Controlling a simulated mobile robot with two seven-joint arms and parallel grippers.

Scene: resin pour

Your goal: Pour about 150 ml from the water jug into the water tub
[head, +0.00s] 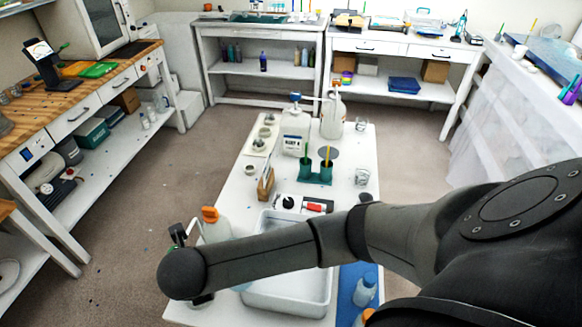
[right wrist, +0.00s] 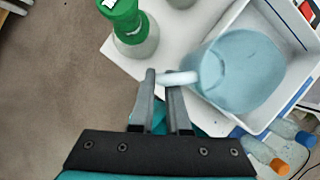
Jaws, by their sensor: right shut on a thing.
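The water jug (right wrist: 245,70) is a translucent, pale blue vessel with a white handle, seen in the right wrist view. My right gripper (right wrist: 172,80) is shut on that handle. The jug's body overlaps the white rectangular water tub (right wrist: 292,42) in this view; its tilt and water level are hard to judge. In the head view the tub (head: 290,295) stands at the near end of the white table, and my right arm crosses in front of it, hiding the gripper and most of the jug. My left gripper is not in view.
A green-topped bottle (right wrist: 140,38) stands close left of my right gripper. An orange-capped bottle (head: 215,228) is behind my arm. Small bottles (head: 364,292) lie or stand on a blue mat right of the tub.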

